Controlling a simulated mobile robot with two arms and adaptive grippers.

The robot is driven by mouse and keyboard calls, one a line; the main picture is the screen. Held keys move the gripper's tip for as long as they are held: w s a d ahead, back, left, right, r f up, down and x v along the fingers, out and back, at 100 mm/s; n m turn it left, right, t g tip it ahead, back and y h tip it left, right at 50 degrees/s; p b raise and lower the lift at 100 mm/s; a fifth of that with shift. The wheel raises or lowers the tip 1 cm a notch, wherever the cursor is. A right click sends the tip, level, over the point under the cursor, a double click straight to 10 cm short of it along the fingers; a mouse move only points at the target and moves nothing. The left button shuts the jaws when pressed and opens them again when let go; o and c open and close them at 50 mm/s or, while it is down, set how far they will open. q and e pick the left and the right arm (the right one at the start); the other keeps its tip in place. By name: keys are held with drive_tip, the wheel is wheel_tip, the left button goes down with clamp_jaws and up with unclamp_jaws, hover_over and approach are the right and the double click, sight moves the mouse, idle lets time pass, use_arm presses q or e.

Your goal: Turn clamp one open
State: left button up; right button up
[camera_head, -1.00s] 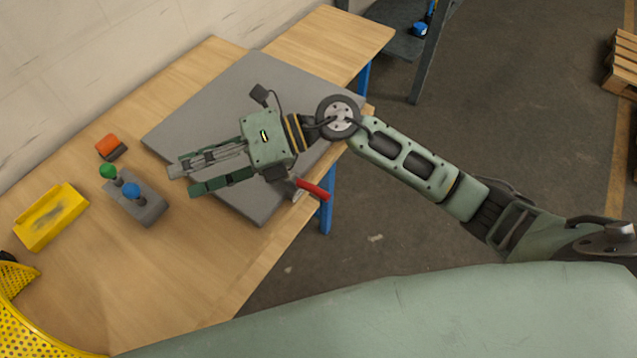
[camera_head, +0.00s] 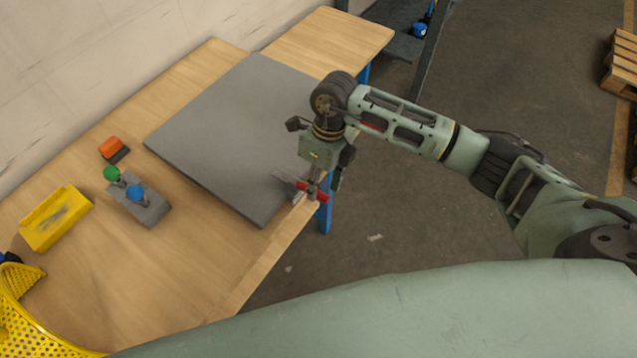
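The clamp (camera_head: 286,177) sits at the right front edge of the grey plate (camera_head: 215,145). It has a metal body and a red handle (camera_head: 324,198). My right gripper (camera_head: 312,196) points down at the clamp, with its fingers at the red handle. The fingers overlap the handle and hide part of it. I cannot tell whether they are shut on it or only around it. My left gripper is not in view.
On the wooden table stand a grey block with green and blue knobs (camera_head: 152,212), an orange-and-black block (camera_head: 111,146) and a yellow tray (camera_head: 38,236). A yellow mesh basket (camera_head: 12,315) is at the lower left. The plate's top is clear.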

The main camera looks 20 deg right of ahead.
drive_tip(key=shift+s+a+f, duration=0.1)
drive_tip(key=shift+a+f, duration=0.1)
drive_tip(key=shift+f, duration=0.65)
clamp_jaws()
